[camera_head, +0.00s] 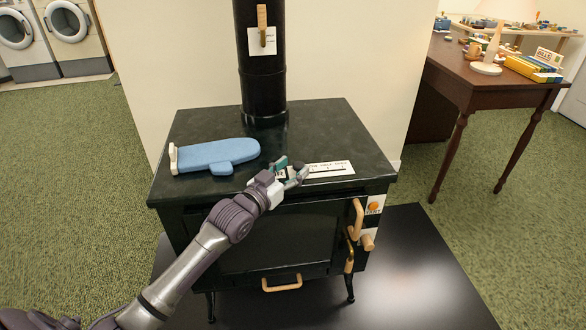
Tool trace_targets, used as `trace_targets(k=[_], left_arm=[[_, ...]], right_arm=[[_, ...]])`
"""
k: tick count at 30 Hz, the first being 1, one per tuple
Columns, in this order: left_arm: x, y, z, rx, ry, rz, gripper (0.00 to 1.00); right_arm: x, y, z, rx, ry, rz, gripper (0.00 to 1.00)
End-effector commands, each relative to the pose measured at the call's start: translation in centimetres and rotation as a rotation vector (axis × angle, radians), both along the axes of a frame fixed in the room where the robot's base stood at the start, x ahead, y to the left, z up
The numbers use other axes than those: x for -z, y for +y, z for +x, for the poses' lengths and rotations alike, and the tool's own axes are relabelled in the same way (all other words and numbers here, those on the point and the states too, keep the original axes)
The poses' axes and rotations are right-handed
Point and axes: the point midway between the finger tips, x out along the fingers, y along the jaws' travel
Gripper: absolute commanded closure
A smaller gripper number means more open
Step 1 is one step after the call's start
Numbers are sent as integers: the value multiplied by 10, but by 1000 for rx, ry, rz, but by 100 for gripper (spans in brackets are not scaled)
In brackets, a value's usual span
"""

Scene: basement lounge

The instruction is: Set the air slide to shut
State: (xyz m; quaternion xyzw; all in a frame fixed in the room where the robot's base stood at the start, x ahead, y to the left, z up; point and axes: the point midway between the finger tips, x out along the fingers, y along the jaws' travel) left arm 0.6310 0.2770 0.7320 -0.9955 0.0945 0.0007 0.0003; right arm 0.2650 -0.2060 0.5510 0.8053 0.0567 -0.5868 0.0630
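The black stove (185,136) stands in the middle of the view. A white label strip (332,169) with small tick marks and lettering too small to read lies near the front right of its top. My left gripper (291,169) is over the strip's left end, and its fingers cover part of it. A teal piece shows at the fingers; I cannot tell whether it is a finger part or the slide's knob. The air slide itself cannot be made out clearly. Whether the fingers are closed on anything is too small to tell. My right gripper is out of view.
A blue oven mitt (215,156) lies on the stove top, left of my gripper. The stovepipe (262,85) rises at the back, with a wooden-handled key. Wooden handles (357,218) stick out at the stove's front right. A wooden desk (490,84) with a lamp stands right.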

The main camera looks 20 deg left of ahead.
Motion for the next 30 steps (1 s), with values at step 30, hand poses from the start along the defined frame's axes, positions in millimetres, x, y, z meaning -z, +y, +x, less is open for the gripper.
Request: trace_targets(k=[30], left_arm=[[0,22,-115,-1,0,0,43]], right_arm=[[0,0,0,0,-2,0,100]])
